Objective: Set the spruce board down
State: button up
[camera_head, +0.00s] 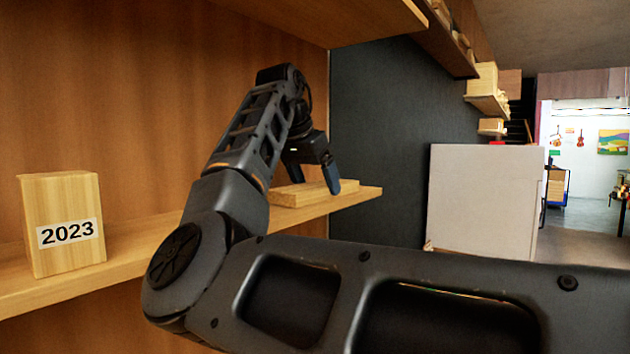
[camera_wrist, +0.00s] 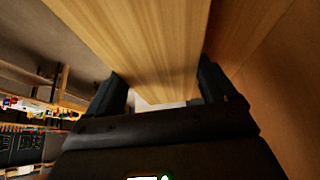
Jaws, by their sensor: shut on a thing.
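The spruce board (camera_head: 300,194) is a pale, flat piece of wood at the right end of the wooden shelf (camera_head: 345,203). It appears to lie on the shelf or just over it; I cannot tell whether it touches. My gripper (camera_head: 328,178) is at the board's right end, with one blue-black finger showing in front of it. In the wrist view, the board (camera_wrist: 150,40) runs up and away between the two dark fingers of my gripper (camera_wrist: 162,85), which is shut on it. The board's far end is out of that view.
A wooden block labelled 2023 (camera_head: 66,225) stands on the shelf at the left. Another wooden shelf (camera_head: 330,18) hangs above. A pale grey box-like panel (camera_head: 483,200) stands to the right. The shelf between the labelled block and my arm looks clear.

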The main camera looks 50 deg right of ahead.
jog(key=shift+f, duration=0.1)
jog(key=o, duration=1)
jog(key=b+v, duration=0.1)
jog(key=v, duration=1.1)
